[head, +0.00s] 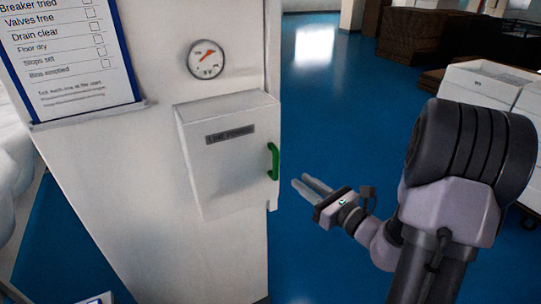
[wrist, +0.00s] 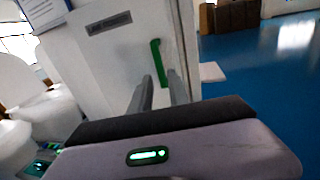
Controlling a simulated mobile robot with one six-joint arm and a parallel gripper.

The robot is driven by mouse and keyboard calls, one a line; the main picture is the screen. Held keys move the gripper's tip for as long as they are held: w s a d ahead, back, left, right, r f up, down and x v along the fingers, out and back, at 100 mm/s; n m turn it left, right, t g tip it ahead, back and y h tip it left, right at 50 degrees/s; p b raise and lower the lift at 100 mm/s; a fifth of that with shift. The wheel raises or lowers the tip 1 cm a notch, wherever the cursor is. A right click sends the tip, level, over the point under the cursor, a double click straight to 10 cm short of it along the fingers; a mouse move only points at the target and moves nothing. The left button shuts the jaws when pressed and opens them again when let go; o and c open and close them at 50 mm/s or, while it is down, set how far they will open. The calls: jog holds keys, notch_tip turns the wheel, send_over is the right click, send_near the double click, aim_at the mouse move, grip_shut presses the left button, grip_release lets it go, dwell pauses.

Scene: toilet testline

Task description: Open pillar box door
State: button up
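The pillar box (head: 235,160) is a white box on the side of a white pillar, with a dark label plate on its front. Its door looks closed. A green handle (head: 273,161) stands upright at the door's right edge. My gripper (head: 303,185) is to the right of the handle and slightly below it, apart from it in the head view. In the wrist view the green handle (wrist: 160,63) shows just beyond my two fingers (wrist: 160,90). The fingers are parted with a gap between them, and nothing is seen between them.
A round gauge (head: 206,59) is on the pillar above the box, and a clipboard checklist (head: 70,55) hangs to its left. White crates (head: 490,85) and brown stacks (head: 415,45) stand at the back right. Blue floor (head: 325,100) is clear right of the pillar.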

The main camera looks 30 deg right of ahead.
aim_at(276, 175)
jog(key=p+x, duration=0.1)
jog(key=x, duration=1)
jog(key=shift+w+a, duration=0.25)
jog(key=shift+w, duration=0.05)
grip_shut()
dwell(0.7)
